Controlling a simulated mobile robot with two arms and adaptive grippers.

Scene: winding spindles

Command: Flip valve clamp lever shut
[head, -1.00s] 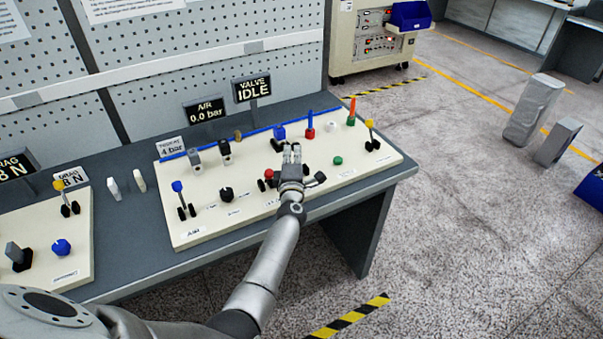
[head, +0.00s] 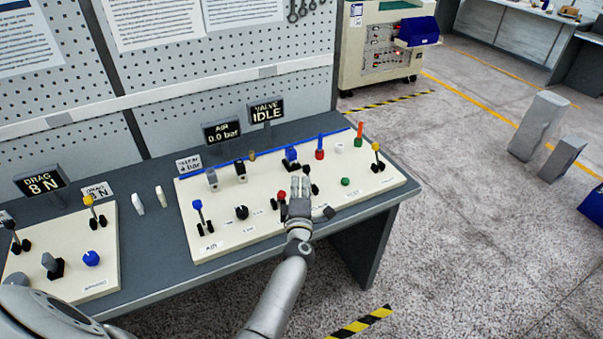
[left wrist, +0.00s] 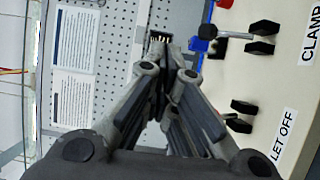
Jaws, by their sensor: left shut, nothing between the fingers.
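The valve clamp lever shows in the left wrist view as a thin metal rod with a black knob (left wrist: 208,32). Its black pivot brackets (left wrist: 262,38) stand beside the CLAMP label. In the head view its black knob (head: 306,169) appears just behind my left gripper, with the rod leaning toward the back of the panel. My left gripper (head: 300,181) is shut and empty above the panel, close in front of the lever and seemingly apart from it. Its fingers fill the middle of the left wrist view (left wrist: 160,42) and stand left of the knob. My right gripper is not in view.
The VALVE display (head: 266,110) reads IDLE. A perforated wall stands behind.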

